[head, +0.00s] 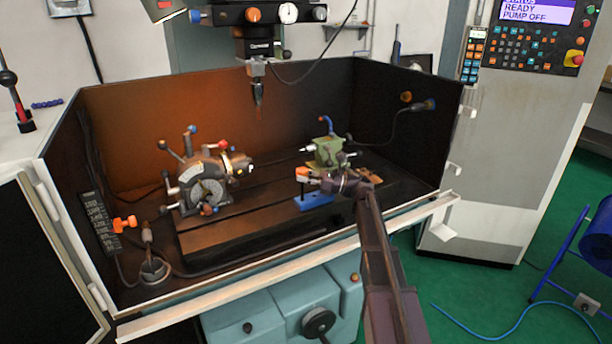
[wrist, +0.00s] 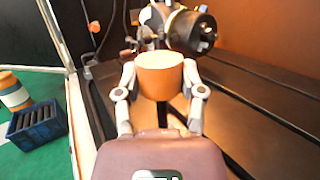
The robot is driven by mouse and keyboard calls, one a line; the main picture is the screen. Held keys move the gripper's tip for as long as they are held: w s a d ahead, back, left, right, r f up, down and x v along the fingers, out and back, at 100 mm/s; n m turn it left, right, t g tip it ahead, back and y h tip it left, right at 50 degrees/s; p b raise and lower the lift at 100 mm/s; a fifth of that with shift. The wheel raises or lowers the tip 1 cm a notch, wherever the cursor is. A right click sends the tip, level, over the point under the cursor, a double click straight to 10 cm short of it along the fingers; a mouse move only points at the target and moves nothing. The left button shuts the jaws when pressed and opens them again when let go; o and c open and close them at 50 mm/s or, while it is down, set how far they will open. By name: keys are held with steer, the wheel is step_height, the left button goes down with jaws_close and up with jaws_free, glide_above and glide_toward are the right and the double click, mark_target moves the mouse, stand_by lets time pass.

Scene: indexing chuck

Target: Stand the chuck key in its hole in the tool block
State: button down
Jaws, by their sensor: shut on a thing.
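My gripper (head: 316,178) is over the right part of the machine bed, its fingers pointing left. In the wrist view my gripper (wrist: 160,84) has its two fingers closed on either side of a thick orange cylinder (wrist: 160,76), which I take to be the chuck key's handle. The orange end (head: 302,172) also shows in the head view. The indexing chuck (head: 205,188) stands to the left.
A green fixture (head: 328,150) with a blue knob stands just behind my gripper. The machine spindle (head: 257,90) hangs above the middle. The bed between chuck and blue block is clear. The enclosure's white front rim (head: 290,262) runs below my arm. In the wrist view, a blue crate (wrist: 38,128) sits at left.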

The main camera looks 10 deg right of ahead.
steer(key=shift+f+b, duration=0.4)
steer(key=shift+f, duration=0.1)
steer(key=shift+c, duration=0.6)
jaws_free()
steer(key=shift+s+r, duration=0.1)
steer(key=shift+r, duration=0.05)
